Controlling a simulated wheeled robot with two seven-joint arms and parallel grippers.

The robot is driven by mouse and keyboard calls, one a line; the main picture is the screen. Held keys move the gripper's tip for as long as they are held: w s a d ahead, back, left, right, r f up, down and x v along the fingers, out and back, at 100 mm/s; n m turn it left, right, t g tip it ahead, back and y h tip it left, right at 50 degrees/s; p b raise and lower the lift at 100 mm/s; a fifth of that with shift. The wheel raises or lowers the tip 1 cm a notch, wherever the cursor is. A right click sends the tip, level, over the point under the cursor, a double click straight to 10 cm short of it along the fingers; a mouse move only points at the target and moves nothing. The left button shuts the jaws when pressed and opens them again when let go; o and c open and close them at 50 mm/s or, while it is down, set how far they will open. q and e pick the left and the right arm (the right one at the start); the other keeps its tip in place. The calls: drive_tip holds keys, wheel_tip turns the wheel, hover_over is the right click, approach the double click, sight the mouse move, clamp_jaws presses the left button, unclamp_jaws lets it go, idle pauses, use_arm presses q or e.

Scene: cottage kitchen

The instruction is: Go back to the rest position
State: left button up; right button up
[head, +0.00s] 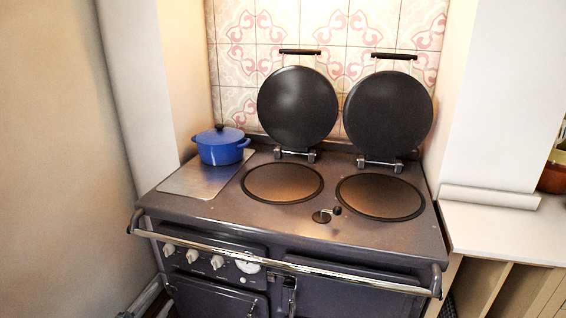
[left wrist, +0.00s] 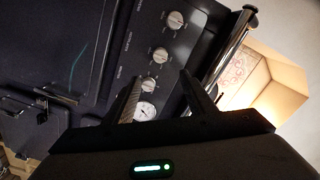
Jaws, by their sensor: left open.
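My left gripper (left wrist: 160,77) shows in the left wrist view, with its two dark fingers apart and nothing between them. It is in front of the dark range cooker (head: 225,210), facing the panel with the white knobs (left wrist: 160,54) and the round gauge (left wrist: 145,110). The chrome rail (left wrist: 228,50) lies to the right of the fingers in that view. In the head view neither gripper can be made out clearly. My right gripper is in neither view.
A blue lidded pot (head: 221,152) stands on the metal plate at the cooker's back left. Two round lids (head: 298,108) (head: 389,113) stand raised behind the hotplates. The chrome rail (head: 290,266) juts out along the front. A pale worktop (head: 500,230) is at the right.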

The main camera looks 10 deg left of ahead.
use_arm(q)
drive_tip(key=s+d+f+n+g, duration=0.2)
drive_tip(key=s+d+f, duration=0.3)
drive_tip(key=f, duration=0.3)
drive_tip(key=s+d+f+n+g, duration=0.2)
drive_tip(key=s+d+f, duration=0.3)
drive_tip(key=f, duration=0.4)
drive_tip(key=s+d+f+n+g, duration=0.2)
drive_tip(key=s+d+f, duration=0.3)
drive_tip(key=f, duration=0.3)
drive_tip(key=s+d+f+n+g, duration=0.2)
drive_tip(key=s+d+f, duration=0.4)
drive_tip(key=s+d, duration=0.2)
drive_tip(key=s+d+f+n+g, duration=0.2)
drive_tip(key=s+d+f, duration=0.5)
drive_tip(key=s, duration=0.5)
drive_tip(key=d+g, duration=0.1)
drive_tip(key=d, duration=0.1)
drive_tip(key=shift+d+h, duration=0.3)
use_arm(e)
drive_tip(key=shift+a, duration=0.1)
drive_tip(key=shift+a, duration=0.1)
